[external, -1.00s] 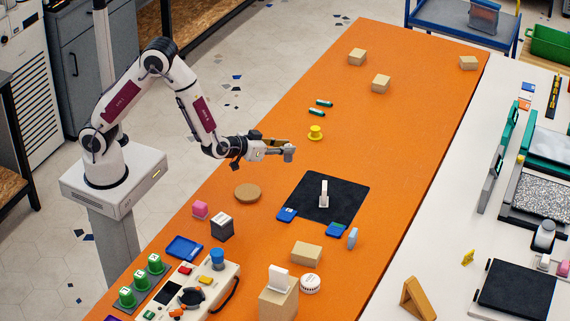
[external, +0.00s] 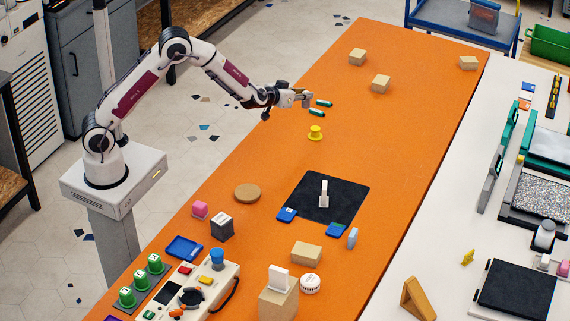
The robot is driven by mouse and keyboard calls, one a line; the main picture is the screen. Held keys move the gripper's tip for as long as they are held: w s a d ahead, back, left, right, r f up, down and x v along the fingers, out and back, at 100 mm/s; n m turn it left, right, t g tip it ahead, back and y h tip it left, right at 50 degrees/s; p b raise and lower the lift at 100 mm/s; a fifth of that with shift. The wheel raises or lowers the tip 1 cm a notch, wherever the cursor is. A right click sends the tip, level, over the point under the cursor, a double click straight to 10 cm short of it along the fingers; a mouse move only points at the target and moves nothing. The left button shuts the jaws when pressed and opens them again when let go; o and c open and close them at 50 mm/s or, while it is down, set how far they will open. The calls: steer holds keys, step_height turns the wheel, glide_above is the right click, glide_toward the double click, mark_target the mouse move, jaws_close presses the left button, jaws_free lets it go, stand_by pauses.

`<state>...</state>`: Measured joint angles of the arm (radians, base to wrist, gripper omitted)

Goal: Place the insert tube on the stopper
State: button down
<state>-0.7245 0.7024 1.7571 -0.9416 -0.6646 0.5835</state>
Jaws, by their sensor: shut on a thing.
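My gripper (external: 306,98) is over the orange table at its left edge, just left of two short dark-green and white tubes. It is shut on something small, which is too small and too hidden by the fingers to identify. One tube (external: 324,103) lies on its side, and the other tube (external: 317,112) lies parallel just in front of it. A yellow flanged piece (external: 316,133), stopper-like in shape, stands upright on the table in front of the tubes and apart from my gripper. I cannot tell for sure which pieces are the insert tube and the stopper.
Wooden blocks (external: 381,84) stand farther back on the orange table (external: 420,120). A black mat (external: 345,203) with a white upright piece lies in the middle. A round brown disc (external: 247,193), small boxes and a control panel (external: 205,290) fill the front. The table's right middle is clear.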

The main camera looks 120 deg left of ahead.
steer(key=w, duration=0.1)
steer(key=w+r, duration=0.1)
steer(key=w+a+m+t, duration=0.1)
steer(key=shift+w+a+r+h, duration=0.1)
steer(key=shift+w+r+h, duration=0.1)
steer(key=shift+r+h, duration=0.1)
steer(key=shift+t, duration=0.3)
glide_above(312, 129)
step_height(312, 129, down, 6)
steer(key=shift+f, duration=0.2)
stand_by(0.3)
steer(key=shift+f, duration=0.1)
steer(key=shift+f, duration=1.75)
steer(key=shift+f, duration=0.15)
